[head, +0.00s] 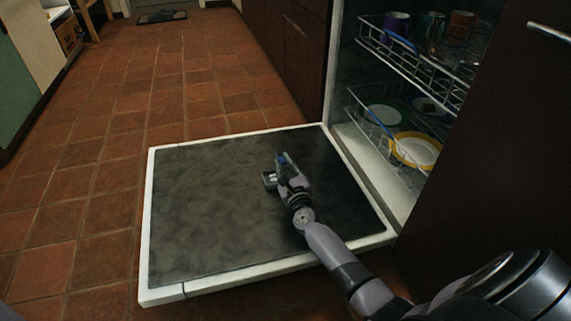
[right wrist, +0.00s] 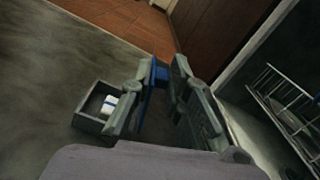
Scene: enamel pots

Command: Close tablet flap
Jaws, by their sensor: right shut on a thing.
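The tablet compartment (head: 268,180) is a small grey box on the dark inner face of the lowered dishwasher door. In the right wrist view its tray (right wrist: 88,121) stands open, with a white tablet (right wrist: 109,103) with a blue mark inside. The flap (right wrist: 155,86) looks like a blue panel standing up beside the tray, between my fingers and partly hidden by them. My right gripper (head: 286,168) is shut on the flap, just right of the tray; it also shows in the right wrist view (right wrist: 165,72). My left gripper is not in view.
The open door (head: 195,220) lies flat above the tiled floor. To the right, the dishwasher holds an upper rack (head: 400,60) with cups and a lower rack (head: 365,125) with plates. Dark cabinets flank it. The floor (head: 90,200) at left is clear.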

